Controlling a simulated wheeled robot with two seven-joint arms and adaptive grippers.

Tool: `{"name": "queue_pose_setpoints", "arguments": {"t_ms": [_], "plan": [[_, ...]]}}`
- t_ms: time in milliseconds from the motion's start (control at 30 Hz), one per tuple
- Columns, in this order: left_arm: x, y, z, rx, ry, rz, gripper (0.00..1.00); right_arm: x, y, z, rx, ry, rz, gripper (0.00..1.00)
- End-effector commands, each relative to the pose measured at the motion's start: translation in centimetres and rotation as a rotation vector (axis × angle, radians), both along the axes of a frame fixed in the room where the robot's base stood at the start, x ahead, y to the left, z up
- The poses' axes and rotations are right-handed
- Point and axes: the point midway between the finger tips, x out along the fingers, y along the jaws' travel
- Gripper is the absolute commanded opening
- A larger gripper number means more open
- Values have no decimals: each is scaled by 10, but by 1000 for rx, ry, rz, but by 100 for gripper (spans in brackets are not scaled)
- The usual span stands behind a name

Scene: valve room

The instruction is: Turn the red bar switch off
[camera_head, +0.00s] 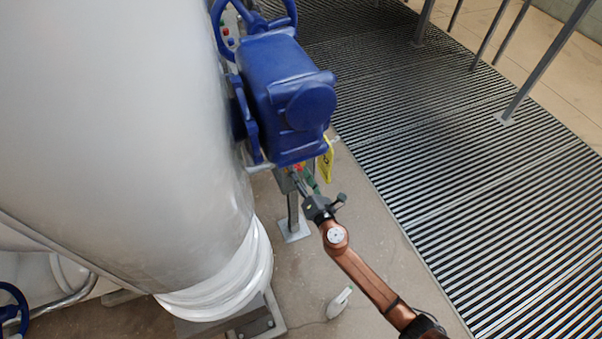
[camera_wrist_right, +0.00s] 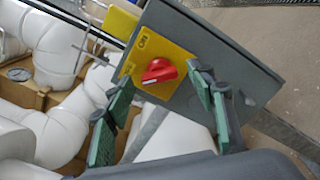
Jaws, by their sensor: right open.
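The red bar switch (camera_wrist_right: 159,72) is a red knob with a raised bar on a yellow plate (camera_wrist_right: 178,68), mounted on a grey box (camera_wrist_right: 215,50). Small lettering is on the plate beside the knob. In the right wrist view my right gripper (camera_wrist_right: 162,84) is open, its green-padded fingers on either side of the knob in the picture. I cannot tell whether they touch it. In the head view my right gripper (camera_head: 312,188) is at the switch post, just below the blue valve actuator (camera_head: 285,95), which partly hides the switch. My left gripper is out of view.
A large white tank (camera_head: 130,120) stands close on the left. A yellow tag (camera_head: 326,160) hangs beside the actuator. Metal grating (camera_head: 450,140) with posts lies to the right. White pipes (camera_wrist_right: 60,125) show in the wrist view.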

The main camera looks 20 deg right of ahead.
Motion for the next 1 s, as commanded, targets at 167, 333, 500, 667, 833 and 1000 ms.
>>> {"name": "queue_pose_setpoints", "arguments": {"t_ms": [167,333,500,667,833,1000], "plan": [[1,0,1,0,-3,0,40,-13,-1,-1,1,1,-1,51],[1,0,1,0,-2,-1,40,-45,-2,-1,1,2,1,51],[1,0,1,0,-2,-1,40,-81,-3,-1,1,3,0,51],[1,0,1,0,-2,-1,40,-106,-4,-1,1,1,0,51],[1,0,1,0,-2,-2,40,-118,-4,0,0,1,1,51],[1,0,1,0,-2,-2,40,-120,-4,0,0,1,1,51]]}}
